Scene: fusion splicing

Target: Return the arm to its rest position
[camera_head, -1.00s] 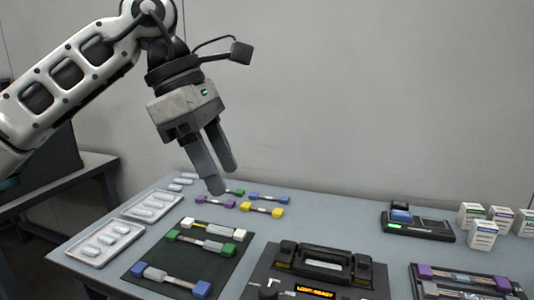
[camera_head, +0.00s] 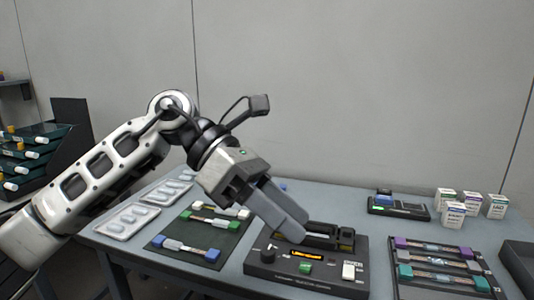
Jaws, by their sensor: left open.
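My left gripper (camera_head: 286,222) is open and holds nothing that I can see. Its fingers point down and to the right, in front of the left part of the black fusion splicer (camera_head: 300,285). I cannot tell whether the fingertips touch the splicer. The splicer has a lit orange display, a green button and a white button. My left arm (camera_head: 105,170) reaches in from the left over the table. My right gripper is not in view.
A dark mat (camera_head: 170,256) with several coloured-end fibre pieces lies left of the splicer. White trays (camera_head: 126,222) lie farther left. A rack of fibre pieces (camera_head: 440,290) lies right. A black device (camera_head: 398,210) and small boxes (camera_head: 453,214) stand behind it. A dark shelf unit (camera_head: 70,140) stands left.

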